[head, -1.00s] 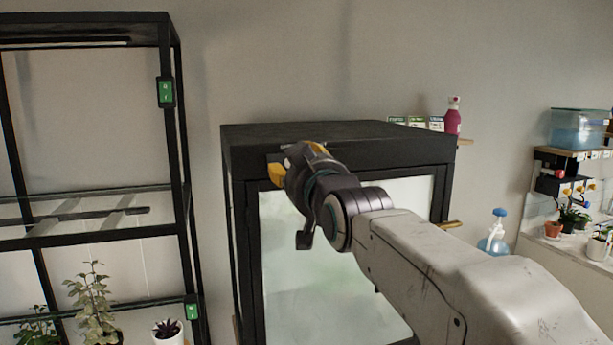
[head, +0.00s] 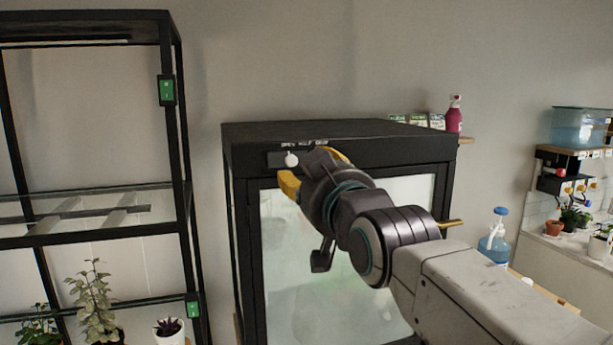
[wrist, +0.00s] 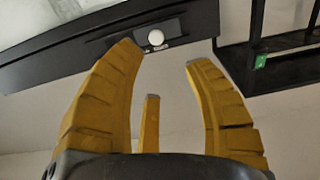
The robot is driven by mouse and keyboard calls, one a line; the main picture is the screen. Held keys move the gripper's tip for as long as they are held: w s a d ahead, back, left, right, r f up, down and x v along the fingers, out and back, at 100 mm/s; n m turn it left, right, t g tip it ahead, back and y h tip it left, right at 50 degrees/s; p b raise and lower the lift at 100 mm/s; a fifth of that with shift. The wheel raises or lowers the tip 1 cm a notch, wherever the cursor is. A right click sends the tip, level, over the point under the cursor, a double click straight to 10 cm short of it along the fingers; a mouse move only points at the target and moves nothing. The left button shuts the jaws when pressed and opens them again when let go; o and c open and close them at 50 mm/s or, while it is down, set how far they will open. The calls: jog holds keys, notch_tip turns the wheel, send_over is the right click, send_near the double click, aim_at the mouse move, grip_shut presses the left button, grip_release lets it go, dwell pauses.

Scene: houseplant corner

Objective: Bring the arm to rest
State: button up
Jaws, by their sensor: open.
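My gripper (head: 312,168) is in front of the upper front of a black cabinet (head: 340,135) with a pale glass door. Its yellow fingers show in the wrist view (wrist: 165,65), spread apart with nothing between them. Past the fingertips is a white round knob (wrist: 156,37) on a dark panel of the cabinet's top band. The knob also shows in the head view (head: 291,160), just above the left finger. The fingers look apart from it. My arm reaches in from the lower right and hides part of the door.
A black shelf rack (head: 175,130) with glass shelves and potted plants (head: 93,300) stands left. A pink bottle (head: 454,114) stands behind the cabinet's right end.

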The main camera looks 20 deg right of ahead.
jog(key=s+f+g, duration=0.3)
jog(key=f+g, duration=0.1)
jog(key=f, duration=0.6)
jog(key=s+f+g, duration=0.3)
jog(key=f+g, duration=0.1)
jog(key=f, duration=0.6)
jog(key=s+f+g, duration=0.5)
jog(key=s+f, duration=0.9)
jog(key=s, duration=0.3)
jog(key=shift+s+f+g, duration=0.3)
jog(key=shift+g, duration=0.1)
